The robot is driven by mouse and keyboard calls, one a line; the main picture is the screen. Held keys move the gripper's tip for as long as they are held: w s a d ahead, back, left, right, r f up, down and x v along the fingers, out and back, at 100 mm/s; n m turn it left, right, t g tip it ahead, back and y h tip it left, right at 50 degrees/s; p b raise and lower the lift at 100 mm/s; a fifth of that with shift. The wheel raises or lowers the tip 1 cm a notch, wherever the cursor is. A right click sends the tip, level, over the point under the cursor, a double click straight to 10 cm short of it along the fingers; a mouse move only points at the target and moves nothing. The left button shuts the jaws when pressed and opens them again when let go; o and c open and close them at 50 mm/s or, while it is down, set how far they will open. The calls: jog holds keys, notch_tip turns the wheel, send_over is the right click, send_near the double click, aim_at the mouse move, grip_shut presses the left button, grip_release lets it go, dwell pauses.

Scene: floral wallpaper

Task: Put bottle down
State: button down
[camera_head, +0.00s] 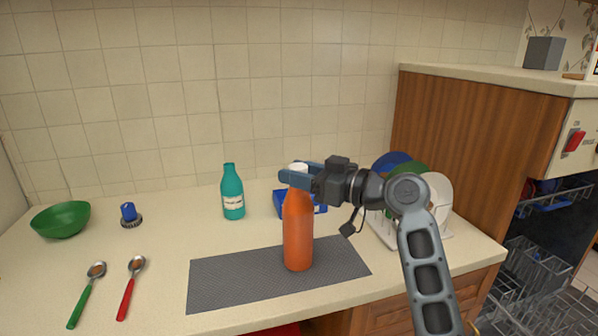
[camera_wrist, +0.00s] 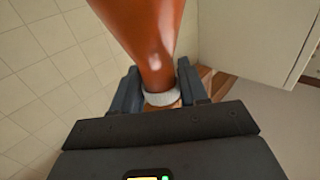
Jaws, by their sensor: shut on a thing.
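An orange bottle (camera_head: 298,232) with a white cap stands upright at the grey mat (camera_head: 225,280) on the counter. Its base looks on or just over the mat; I cannot tell if it touches. My gripper (camera_head: 297,177) comes from the right and is shut on the bottle's neck, just below the cap. In the wrist view the orange bottle (camera_wrist: 150,45) runs up out of the picture, and its neck sits between the fingers of my gripper (camera_wrist: 158,90).
A teal bottle (camera_head: 232,195) and a blue container (camera_head: 281,206) stand behind the mat. A dish rack with plates (camera_head: 438,195) is at right. A green bowl (camera_head: 60,220), blue-handled brush (camera_head: 129,212), green spoon (camera_head: 86,295) and red spoon (camera_head: 130,288) lie left.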

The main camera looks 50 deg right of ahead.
jog(key=shift+f, duration=0.2)
jog(key=c, duration=0.6)
grip_release()
jog(key=shift+r, duration=0.15)
jog(key=s+b, duration=0.1)
jog(key=s, duration=0.3)
jog(key=s+d+b, duration=0.1)
jog(key=s, duration=0.3)
jog(key=s+d, duration=0.1)
jog(key=s, duration=0.3)
jog(key=shift+d+b, duration=0.15)
jog(key=shift+b, duration=0.25)
